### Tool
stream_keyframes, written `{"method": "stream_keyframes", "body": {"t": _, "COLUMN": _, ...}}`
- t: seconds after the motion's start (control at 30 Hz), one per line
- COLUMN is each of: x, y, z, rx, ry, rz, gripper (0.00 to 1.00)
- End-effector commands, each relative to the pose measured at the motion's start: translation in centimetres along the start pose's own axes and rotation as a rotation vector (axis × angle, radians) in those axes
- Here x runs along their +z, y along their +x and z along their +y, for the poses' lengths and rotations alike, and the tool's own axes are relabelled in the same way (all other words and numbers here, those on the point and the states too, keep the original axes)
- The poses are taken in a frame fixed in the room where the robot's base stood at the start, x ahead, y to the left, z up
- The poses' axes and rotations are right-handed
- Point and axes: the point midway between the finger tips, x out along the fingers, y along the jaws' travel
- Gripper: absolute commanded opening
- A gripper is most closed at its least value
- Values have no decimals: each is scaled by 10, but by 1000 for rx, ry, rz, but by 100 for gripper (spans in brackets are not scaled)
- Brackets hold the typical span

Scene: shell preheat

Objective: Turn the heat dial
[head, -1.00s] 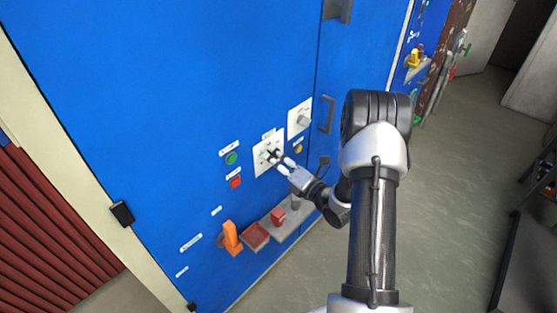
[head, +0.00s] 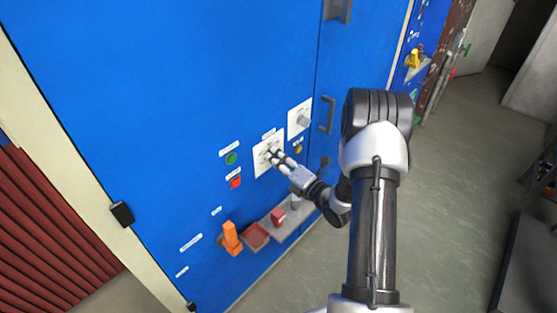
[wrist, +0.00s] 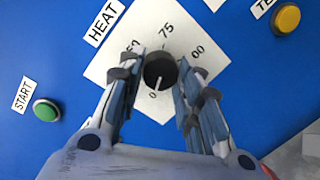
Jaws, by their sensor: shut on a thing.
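The heat dial (wrist: 160,70) is a small black round knob on a white scale plate (wrist: 150,25) beside the HEAT label (wrist: 104,22). Its white pointer line points toward the 0 mark in the wrist view. The 75 mark is clear, while other marks are partly hidden by the fingers. My gripper (wrist: 161,74) is shut on the dial, with one finger on each side. In the head view my gripper (head: 274,158) is at the white plate (head: 262,147) on the blue cabinet, and it mostly hides the dial there.
A green START button (wrist: 46,110) is left of the plate and a yellow button (wrist: 287,18) is upper right. In the head view a red button (head: 235,183), an orange handle (head: 231,238) and a shelf with a red block (head: 277,216) are nearby. Open floor lies right.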

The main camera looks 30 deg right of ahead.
Motion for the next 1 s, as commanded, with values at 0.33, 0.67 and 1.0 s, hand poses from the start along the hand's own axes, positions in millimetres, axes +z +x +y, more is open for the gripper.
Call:
{"method": "stream_keyframes", "body": {"t": 0.33, "x": 1, "y": 0, "z": 1, "rx": -29, "ry": 285, "rz": 20, "gripper": 8}}
{"method": "stream_keyframes", "body": {"t": 0.67, "x": 2, "y": 0, "z": 1, "rx": -60, "ry": 595, "rz": 41, "gripper": 8}}
{"method": "stream_keyframes", "body": {"t": 1.0, "x": 3, "y": 0, "z": 2, "rx": -92, "ry": 916, "rz": 62, "gripper": 8}}
